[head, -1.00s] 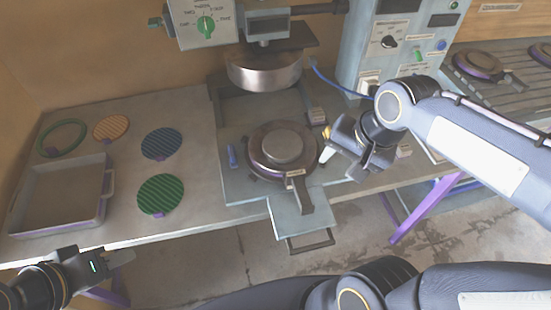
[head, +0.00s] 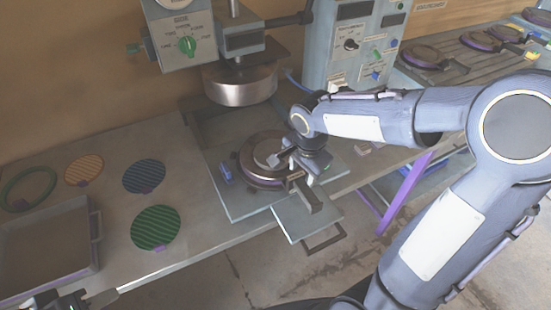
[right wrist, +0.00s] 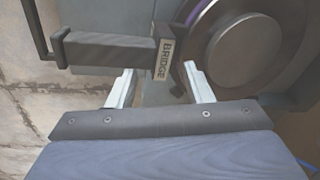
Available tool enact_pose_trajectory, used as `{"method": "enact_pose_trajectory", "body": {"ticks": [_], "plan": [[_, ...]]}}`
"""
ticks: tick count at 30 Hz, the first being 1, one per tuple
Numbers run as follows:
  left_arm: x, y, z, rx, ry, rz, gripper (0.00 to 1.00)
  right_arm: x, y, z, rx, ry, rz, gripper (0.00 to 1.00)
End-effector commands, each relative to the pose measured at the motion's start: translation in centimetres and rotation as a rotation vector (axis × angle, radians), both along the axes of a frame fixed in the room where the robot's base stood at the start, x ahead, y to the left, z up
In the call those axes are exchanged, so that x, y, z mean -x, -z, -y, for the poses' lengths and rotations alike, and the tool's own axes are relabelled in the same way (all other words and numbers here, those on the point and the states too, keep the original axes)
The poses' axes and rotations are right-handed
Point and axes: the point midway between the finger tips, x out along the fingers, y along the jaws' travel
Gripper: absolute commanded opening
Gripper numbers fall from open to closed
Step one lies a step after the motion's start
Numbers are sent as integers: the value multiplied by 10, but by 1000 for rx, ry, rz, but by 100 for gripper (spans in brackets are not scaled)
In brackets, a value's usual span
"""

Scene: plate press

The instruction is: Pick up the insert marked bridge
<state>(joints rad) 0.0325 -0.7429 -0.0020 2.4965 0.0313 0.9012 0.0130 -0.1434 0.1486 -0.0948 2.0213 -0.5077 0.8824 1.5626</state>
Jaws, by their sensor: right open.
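The insert marked bridge (head: 251,175) is a round dark metal plate with a raised disc and a dark bar handle (head: 310,197). It rests on the press's lower plate. In the right wrist view its BRIDGE label (right wrist: 164,59) is at the neck, between the handle (right wrist: 108,51) and the disc (right wrist: 243,45). My right gripper (head: 290,164) is over the neck side of the insert; its open fingers (right wrist: 158,86) show either side of the label's line, empty. I cannot tell its height above the neck. My left gripper (head: 75,300) is partly cut off at the bottom left.
The press's upper platen (head: 240,85) hangs over the lower plate (head: 235,205). A grey tray (head: 97,225), a green ribbed disc (head: 155,228), a blue one (head: 144,176) and an orange one (head: 84,170) lie at the left. More inserts sit on a rack (head: 465,72) at the back right.

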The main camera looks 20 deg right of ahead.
Motion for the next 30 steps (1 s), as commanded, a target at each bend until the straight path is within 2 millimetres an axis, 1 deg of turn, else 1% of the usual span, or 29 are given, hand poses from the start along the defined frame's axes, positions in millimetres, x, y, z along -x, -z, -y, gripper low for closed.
{"method": "enact_pose_trajectory", "body": {"ticks": [1,3,10,18,21,30], "plan": [[0,0,0,0,0,0,36,0,6,0,0,0,-3,46],[0,0,0,0,0,0,36,-1,10,0,-2,0,-2,46],[0,0,0,0,0,0,36,-1,10,0,-1,0,1,46],[0,0,0,0,0,0,36,-1,10,0,-1,0,1,11],[0,0,0,0,0,0,36,-1,10,0,-1,0,1,0],[0,0,0,0,0,0,36,-1,10,0,-2,0,2,0]]}}
